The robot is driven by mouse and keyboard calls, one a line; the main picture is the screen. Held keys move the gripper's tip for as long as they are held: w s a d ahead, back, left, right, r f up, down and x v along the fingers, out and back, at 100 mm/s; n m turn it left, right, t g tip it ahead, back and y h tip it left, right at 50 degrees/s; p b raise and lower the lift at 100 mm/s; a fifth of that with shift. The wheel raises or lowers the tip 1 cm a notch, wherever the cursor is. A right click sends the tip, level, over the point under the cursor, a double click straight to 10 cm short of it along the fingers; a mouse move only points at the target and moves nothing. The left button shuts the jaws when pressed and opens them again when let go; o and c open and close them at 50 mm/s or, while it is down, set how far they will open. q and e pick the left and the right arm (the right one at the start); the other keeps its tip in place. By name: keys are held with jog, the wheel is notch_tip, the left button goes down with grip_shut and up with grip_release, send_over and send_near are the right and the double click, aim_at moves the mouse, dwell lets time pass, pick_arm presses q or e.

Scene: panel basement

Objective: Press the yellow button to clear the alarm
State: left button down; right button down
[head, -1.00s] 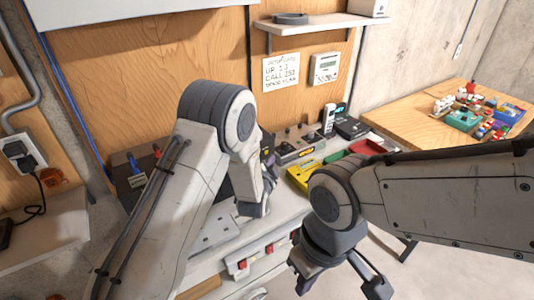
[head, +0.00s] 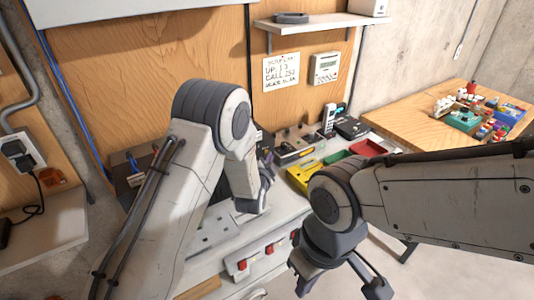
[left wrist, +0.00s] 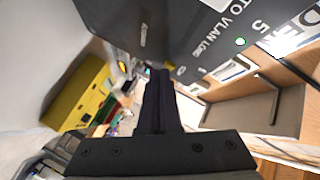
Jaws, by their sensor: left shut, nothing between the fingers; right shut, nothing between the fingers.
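In the left wrist view, a dark panel box (left wrist: 190,30) with white lettering and a lit green lamp (left wrist: 240,41) fills the top. A small yellow part (left wrist: 168,66), likely the yellow button, shows on the box's lower edge, just beyond my fingertips. My left gripper (left wrist: 160,76) is shut and empty, its tip close to that part; I cannot tell whether they touch. In the head view, my left gripper (head: 267,162) is partly hidden by my arm, and the button cannot be made out. My right gripper (head: 304,286) is shut and empty, low in front of the bench.
A yellow case (head: 303,177) lies on the bench right of my left gripper, with a red tray (head: 368,148) behind it. A handset (head: 328,120) stands at the back. A wooden table (head: 420,113) with small toys is at the right.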

pick_arm(q)
jog(key=shift+w+a, duration=0.1)
jog(key=shift+w, duration=0.05)
dwell(0.4)
jog(key=shift+s+d, duration=0.45)
jog(key=shift+s, duration=0.2)
jog(key=shift+s+d+b, duration=0.25)
jog(key=shift+s+d, duration=0.5)
jog(key=shift+s, duration=0.3)
jog(key=shift+s+d+b, duration=0.25)
jog(key=shift+s+d, duration=0.45)
jog(key=shift+s, duration=0.3)
